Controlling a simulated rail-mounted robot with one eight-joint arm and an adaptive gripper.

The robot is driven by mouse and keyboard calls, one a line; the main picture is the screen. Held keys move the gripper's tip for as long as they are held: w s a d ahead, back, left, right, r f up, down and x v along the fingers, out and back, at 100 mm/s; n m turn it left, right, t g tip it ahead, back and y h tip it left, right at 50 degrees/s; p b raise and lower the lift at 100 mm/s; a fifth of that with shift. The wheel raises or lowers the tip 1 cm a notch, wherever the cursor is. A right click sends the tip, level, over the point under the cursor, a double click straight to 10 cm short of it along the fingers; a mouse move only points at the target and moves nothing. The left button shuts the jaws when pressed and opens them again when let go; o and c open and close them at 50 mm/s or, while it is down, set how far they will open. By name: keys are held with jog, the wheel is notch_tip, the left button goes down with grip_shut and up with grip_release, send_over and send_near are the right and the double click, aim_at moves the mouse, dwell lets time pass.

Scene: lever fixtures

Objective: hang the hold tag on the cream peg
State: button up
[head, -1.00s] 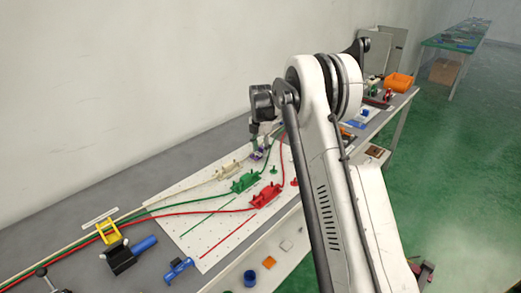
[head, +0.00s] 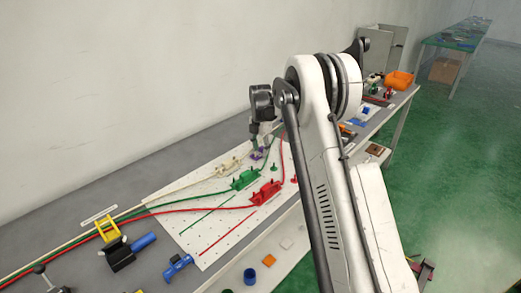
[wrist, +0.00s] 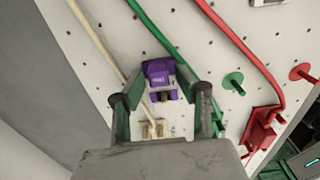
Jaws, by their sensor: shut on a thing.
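The hold tag is a small purple piece (wrist: 158,74) with faint light lettering, between my fingertips in the wrist view. My gripper (wrist: 161,82) is shut on it, over the white pegboard. In the head view the purple tag (head: 257,155) shows small below my gripper (head: 256,147), at the back part of the board, past the cream lever fixture (head: 231,163). The cream peg cannot be made out; the tag and fingers may cover it. I cannot tell whether the tag touches a peg or the board.
A green peg (wrist: 232,82) and a red peg (wrist: 302,73) stand to the right of the tag. A green fixture (head: 246,178) and a red fixture (head: 267,194) sit nearby on the white board (head: 190,215). Cream, green and red lines run across it.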

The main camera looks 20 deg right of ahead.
jog(key=o, duration=1.4)
jog(key=shift+c, duration=0.2)
jog(key=shift+r, duration=0.1)
jog(key=shift+r+p, duration=1.3)
jog(key=shift+r, duration=2.15)
